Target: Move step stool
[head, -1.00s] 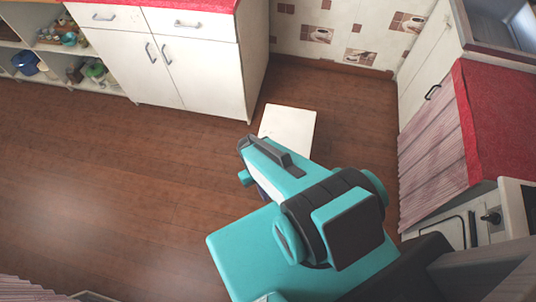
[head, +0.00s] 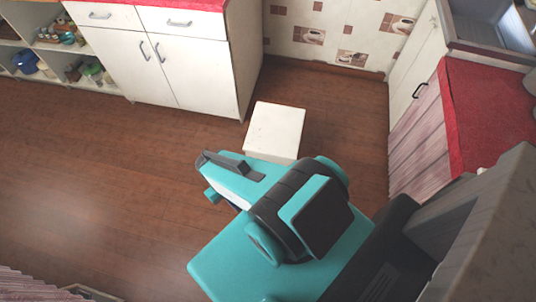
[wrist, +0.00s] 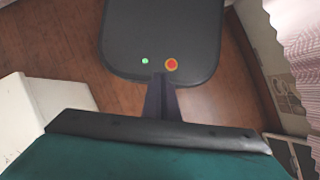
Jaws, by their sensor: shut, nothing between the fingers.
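The step stool (head: 275,131) is a small white block on the wooden floor, just past my teal arm in the head view. The arm hides its near edge. It also shows at the left edge of the wrist view (wrist: 38,94), partly cut off. My gripper (wrist: 160,82) shows in the wrist view as dark fingers together, with nothing between them. The fingers are apart from the stool, off to its right in that view. In the head view my arm hides the fingers for the most part.
A white cabinet (head: 165,62) with a red top stands behind the stool, and open shelves (head: 45,50) stand at the far left. A pink-curtained counter (head: 425,145) with a red top is on the right. Open floor (head: 90,185) lies to the left.

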